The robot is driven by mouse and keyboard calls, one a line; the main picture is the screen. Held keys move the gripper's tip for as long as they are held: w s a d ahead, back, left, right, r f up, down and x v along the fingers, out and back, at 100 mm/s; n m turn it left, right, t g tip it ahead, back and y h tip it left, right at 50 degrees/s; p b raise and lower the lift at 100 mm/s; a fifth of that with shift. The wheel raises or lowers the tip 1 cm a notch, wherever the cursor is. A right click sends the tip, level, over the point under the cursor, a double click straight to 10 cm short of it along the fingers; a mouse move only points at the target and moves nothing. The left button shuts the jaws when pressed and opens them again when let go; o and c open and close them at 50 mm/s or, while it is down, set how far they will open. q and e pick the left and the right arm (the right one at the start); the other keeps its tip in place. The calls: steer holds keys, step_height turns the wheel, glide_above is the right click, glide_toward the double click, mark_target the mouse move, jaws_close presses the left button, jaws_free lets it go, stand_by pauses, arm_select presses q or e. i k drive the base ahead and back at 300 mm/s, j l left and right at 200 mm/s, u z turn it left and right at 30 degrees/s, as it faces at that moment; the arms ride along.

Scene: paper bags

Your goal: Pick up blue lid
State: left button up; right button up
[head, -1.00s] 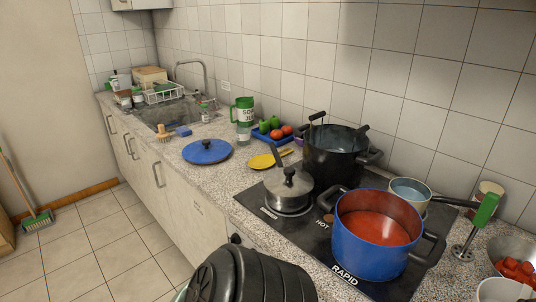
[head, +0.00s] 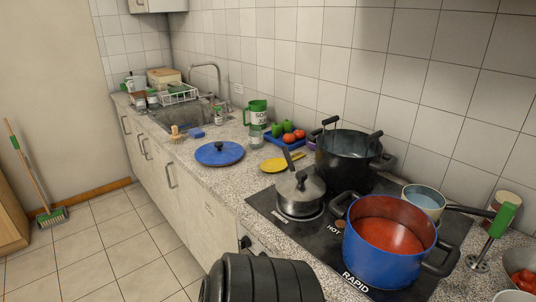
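The blue lid (head: 219,154) with a dark knob lies flat on the granite counter, between the sink and the hob. A blue pot (head: 386,250) with red contents stands uncovered on the front right of the hob. Neither gripper shows in the head view. A black ribbed arm part of mine fills the bottom centre, and it is apart from the lid.
A yellow plate (head: 283,162) lies right of the lid. A lidded steel pot (head: 299,193) and a large black pot (head: 348,160) stand on the hob. A brush (head: 178,134) and blue sponge (head: 196,133) lie near the sink (head: 183,117). Counter around the lid's front is clear.

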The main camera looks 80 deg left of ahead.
mark_target(217, 152)
steer(key=u, duration=3)
steer(key=z, duration=1.3)
steer(key=u, duration=1.3)
steer(key=i+j, duration=0.3)
steer(key=i+j+z, duration=0.6)
steer(key=j, duration=0.15)
steer(key=i+j+z, duration=0.15)
steer(key=j+z, duration=0.15)
steer(key=j, duration=0.15)
